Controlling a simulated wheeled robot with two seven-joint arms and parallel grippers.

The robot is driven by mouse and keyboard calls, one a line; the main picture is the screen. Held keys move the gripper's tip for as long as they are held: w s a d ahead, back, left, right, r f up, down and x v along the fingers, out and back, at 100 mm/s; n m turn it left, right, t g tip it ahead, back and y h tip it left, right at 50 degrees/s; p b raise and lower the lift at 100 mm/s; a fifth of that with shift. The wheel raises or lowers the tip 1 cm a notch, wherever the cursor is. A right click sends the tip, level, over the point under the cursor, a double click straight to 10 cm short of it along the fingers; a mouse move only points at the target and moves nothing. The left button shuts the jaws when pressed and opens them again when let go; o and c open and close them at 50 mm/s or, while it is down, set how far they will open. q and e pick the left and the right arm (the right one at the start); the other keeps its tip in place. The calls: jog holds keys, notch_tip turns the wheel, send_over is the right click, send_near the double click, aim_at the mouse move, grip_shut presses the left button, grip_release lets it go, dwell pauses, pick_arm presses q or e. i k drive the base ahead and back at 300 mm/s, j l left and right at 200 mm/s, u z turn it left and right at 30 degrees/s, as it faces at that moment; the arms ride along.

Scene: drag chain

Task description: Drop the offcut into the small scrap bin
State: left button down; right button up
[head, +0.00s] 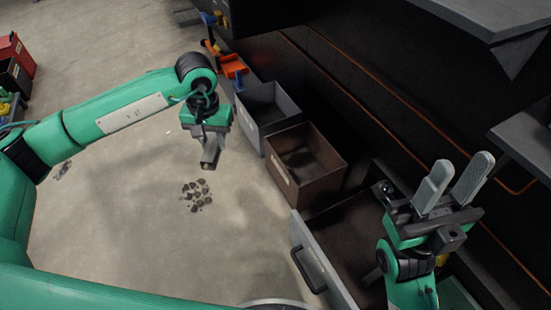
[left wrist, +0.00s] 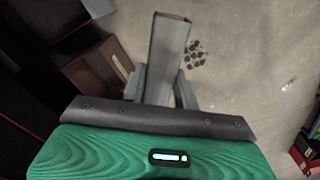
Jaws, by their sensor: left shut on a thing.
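My left gripper (head: 207,138) hangs over the floor, left of the bins, and is shut on the offcut. The offcut (left wrist: 168,50) is a straight grey piece; in the left wrist view it sticks out between the fingers (left wrist: 162,88). In the head view only a short dark grey end shows below the gripper. A brown bin (head: 318,188) with a pale label and a grey bin (head: 249,126) stand to the right of it; I cannot tell which is the small scrap bin. My right gripper (head: 453,183) is open and empty, its two grey fingers pointing up.
An open drawer (head: 318,262) with a black handle stands in front of the brown bin. A dark wall or cabinet is behind the bins, with grey shelves at upper right. Dark debris (head: 196,195) lies on the floor. Red and black boxes (head: 14,60) are at far left.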

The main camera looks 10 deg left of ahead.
aim_at(298, 174)
jog(key=j+z, duration=0.2)
jog(key=j, duration=0.3)
jog(key=k+j+z, duration=0.15)
jog(key=j, duration=0.3)
jog(key=j+z, duration=0.2)
jog(key=j, duration=0.3)
jog(key=i+j+z, duration=0.85)
jog(key=j, duration=0.25)
jog(key=i+j+z, duration=0.1)
jog(key=i, duration=0.2)
